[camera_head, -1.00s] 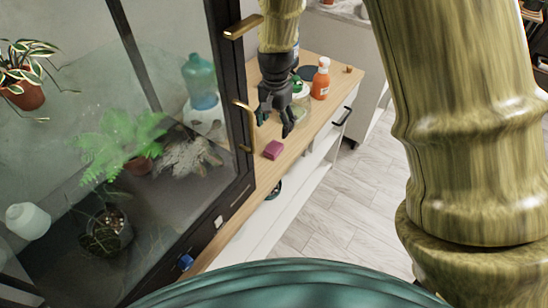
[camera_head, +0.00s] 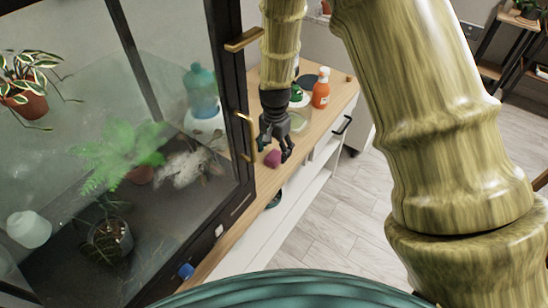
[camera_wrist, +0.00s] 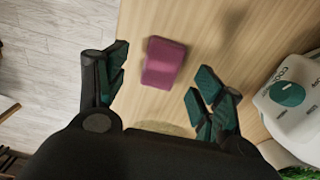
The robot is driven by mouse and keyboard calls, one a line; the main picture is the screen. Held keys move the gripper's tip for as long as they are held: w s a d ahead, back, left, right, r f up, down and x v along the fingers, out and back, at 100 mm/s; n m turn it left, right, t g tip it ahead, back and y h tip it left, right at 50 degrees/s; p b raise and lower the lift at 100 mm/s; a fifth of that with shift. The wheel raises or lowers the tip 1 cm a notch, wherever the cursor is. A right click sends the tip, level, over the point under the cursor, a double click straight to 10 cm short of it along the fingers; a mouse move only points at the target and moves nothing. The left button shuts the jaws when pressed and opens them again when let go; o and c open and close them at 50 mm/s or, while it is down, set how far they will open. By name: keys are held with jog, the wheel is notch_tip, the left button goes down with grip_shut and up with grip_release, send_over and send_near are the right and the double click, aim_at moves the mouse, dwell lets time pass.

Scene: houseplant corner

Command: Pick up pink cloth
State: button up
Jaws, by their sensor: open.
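The pink cloth (camera_head: 272,158) is a small folded magenta block lying on the wooden counter top (camera_head: 238,222). In the wrist view the cloth (camera_wrist: 164,62) lies ahead of the fingertips, between the lines of the two fingers and nearer the left one. My gripper (camera_head: 273,152) is above the counter with its fingers pointing down close to the cloth. In the wrist view my gripper (camera_wrist: 160,78) is open and empty, its dark fingers with teal pads spread apart. I cannot tell the exact height left between fingertips and cloth.
An orange bottle (camera_head: 321,88) and a glass jar (camera_head: 299,115) stand on the counter behind my gripper. A glass plant cabinet (camera_head: 238,130) with a brass handle borders the counter on the left. In the wrist view a white device with a teal dial (camera_wrist: 288,94) is at right.

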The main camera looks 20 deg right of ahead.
aim_at(274, 156)
jog(key=shift+w+f+p, duration=0.15)
jog(key=shift+f+p, duration=0.25)
jog(key=shift+f, duration=1.5)
jog(key=c, duration=0.9)
